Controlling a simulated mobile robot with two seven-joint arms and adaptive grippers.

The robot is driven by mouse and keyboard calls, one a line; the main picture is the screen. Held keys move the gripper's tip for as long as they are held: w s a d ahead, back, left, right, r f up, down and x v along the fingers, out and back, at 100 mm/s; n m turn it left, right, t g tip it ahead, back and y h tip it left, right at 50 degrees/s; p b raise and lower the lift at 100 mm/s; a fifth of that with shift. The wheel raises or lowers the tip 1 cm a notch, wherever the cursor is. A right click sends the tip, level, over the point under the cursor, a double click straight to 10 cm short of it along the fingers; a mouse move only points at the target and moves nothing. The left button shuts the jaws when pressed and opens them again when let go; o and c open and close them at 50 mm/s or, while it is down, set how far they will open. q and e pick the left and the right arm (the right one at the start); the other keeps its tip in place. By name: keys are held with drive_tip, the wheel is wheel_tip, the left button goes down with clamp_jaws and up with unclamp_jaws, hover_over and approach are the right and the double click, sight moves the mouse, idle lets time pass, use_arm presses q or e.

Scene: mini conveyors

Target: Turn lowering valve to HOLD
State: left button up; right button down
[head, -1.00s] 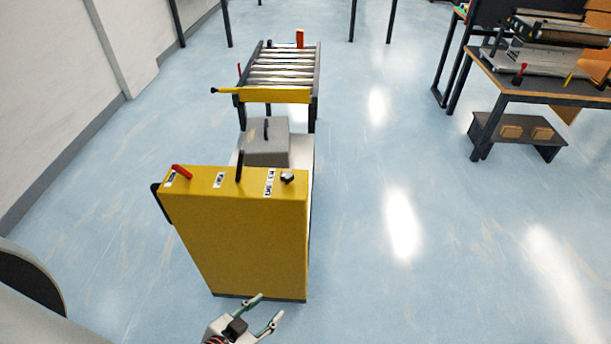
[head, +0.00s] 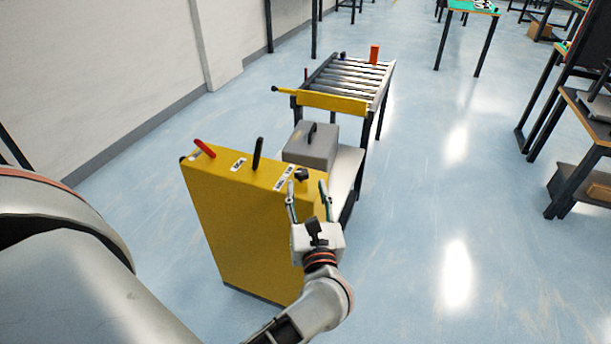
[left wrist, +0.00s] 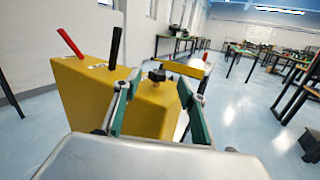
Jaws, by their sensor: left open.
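The yellow cabinet (head: 240,235) has a small black knob (head: 301,174) at the right end of its top, which I take for the lowering valve. Small white labels with black print lie beside it, too small to read. My left gripper (head: 307,184) is open and empty, its fingers pointing at the knob from the near side. In the left wrist view the knob (left wrist: 157,75) shows between the two fingertips (left wrist: 158,80); I cannot tell whether they are level with it or short of it. No contact is visible. My right gripper is not in view.
A red lever (head: 204,148) and an upright black lever (head: 258,154) stand on the cabinet top left of the knob. A grey case (head: 312,147) sits behind on a white platform. A roller conveyor (head: 345,80) stands beyond.

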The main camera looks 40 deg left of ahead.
sight(303, 177)
use_arm(q)
drive_tip(key=shift+w+a+f+n, duration=0.1)
drive_tip(key=shift+f+n, duration=0.35)
drive_tip(key=shift+n, duration=0.05)
drive_tip(key=shift+w+a+g, duration=0.2)
drive_tip(key=shift+a+g, duration=0.05)
drive_tip(key=shift+g, duration=0.15)
drive_tip(key=shift+x, duration=3.55)
drive_tip(key=c, duration=1.1)
